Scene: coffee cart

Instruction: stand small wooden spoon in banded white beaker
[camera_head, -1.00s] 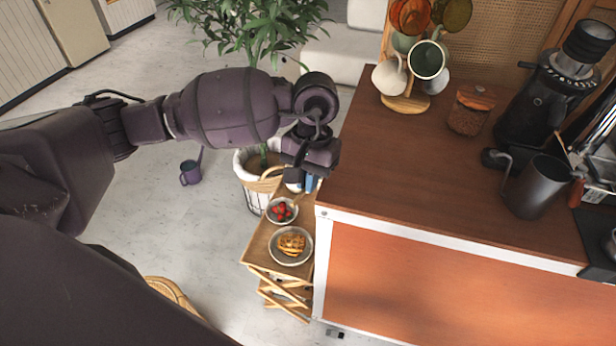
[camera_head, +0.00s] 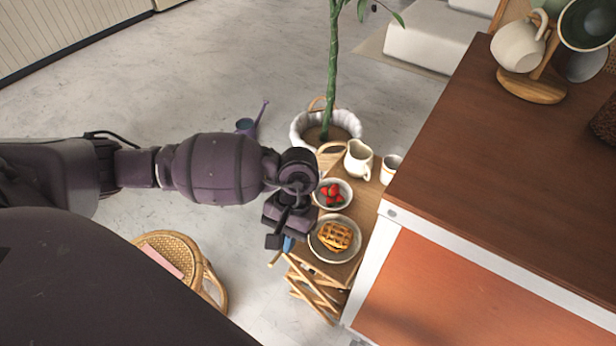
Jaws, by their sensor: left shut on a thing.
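My left gripper (camera_head: 280,238) points down at the left edge of the small wooden side table (camera_head: 371,207), beside the plate and berry bowl. A small white cup (camera_head: 391,168), which looks like the banded white beaker, stands at the table's back right by the counter. Its band is too small to tell. The gripper is apart from it, to the front left. My right gripper is out of view.
A white pitcher (camera_head: 358,159) stands just left of the cup. A bowl of red berries (camera_head: 332,205) and a plate of waffles (camera_head: 335,253) fill much of the table. The counter (camera_head: 480,170) rises at right; a potted plant (camera_head: 305,128) stands behind.

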